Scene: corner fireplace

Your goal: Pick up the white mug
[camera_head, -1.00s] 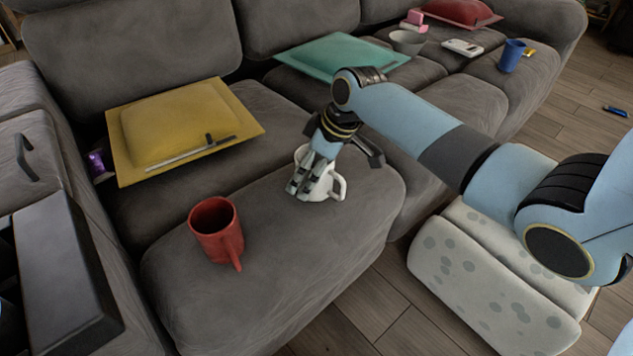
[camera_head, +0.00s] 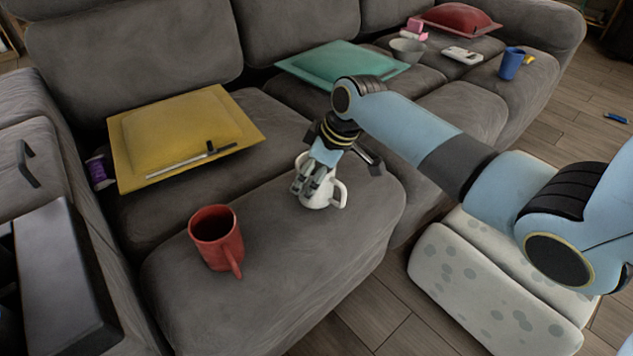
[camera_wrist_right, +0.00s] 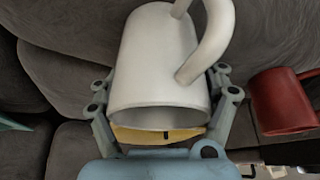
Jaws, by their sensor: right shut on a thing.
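The white mug (camera_head: 336,196) is at the seat's front right, its handle toward the right. My right gripper (camera_head: 315,184) reaches down over it and is shut on it, partly hiding its body. In the right wrist view the mug (camera_wrist_right: 158,62) fills the middle, with a gripper finger on each side (camera_wrist_right: 163,112). Its rim faces my wrist and its handle is at the top right. I cannot tell whether its base touches the cushion. My left gripper is not in view.
A red mug (camera_head: 216,238) stands on the same cushion, to the left. A yellow pillow (camera_head: 185,130) with a thin grey item lies behind. A teal pillow (camera_head: 340,60), a grey bowl (camera_head: 408,50) and a blue cup (camera_head: 511,63) are further back. A spotted pale ottoman (camera_head: 480,285) stands at right.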

